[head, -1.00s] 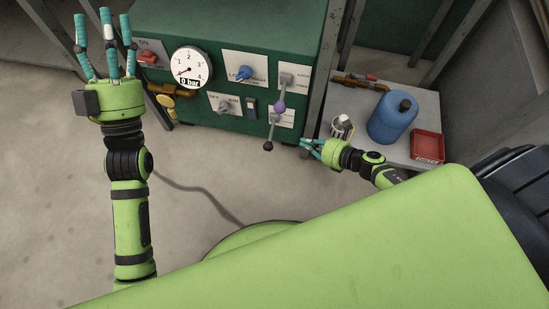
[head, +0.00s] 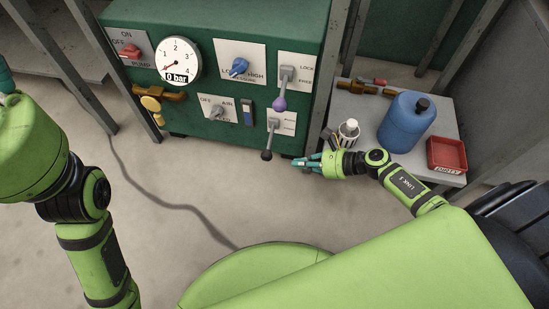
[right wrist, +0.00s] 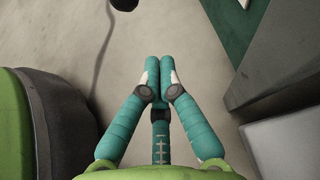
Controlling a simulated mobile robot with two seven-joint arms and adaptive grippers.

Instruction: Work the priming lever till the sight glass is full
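The priming lever (head: 270,138) hangs down from the lower right of the green panel and ends in a black ball knob (head: 267,155). A black knob also shows at the top edge of the right wrist view (right wrist: 124,4). The narrow sight glass (head: 248,111) is on the panel left of this lever; its fill is too small to read. My right gripper (head: 302,162) is just right of the black knob, apart from it. Its teal fingers (right wrist: 160,68) are drawn together and empty. My left gripper is cut off at the left edge, fingertips out of view.
The panel carries a red pump switch (head: 130,51), a gauge (head: 178,61) reading 0 bar, a blue knob (head: 238,67) and a purple-ended lever (head: 280,103). A bench at right holds a blue jug (head: 405,125) and red tray (head: 447,153).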

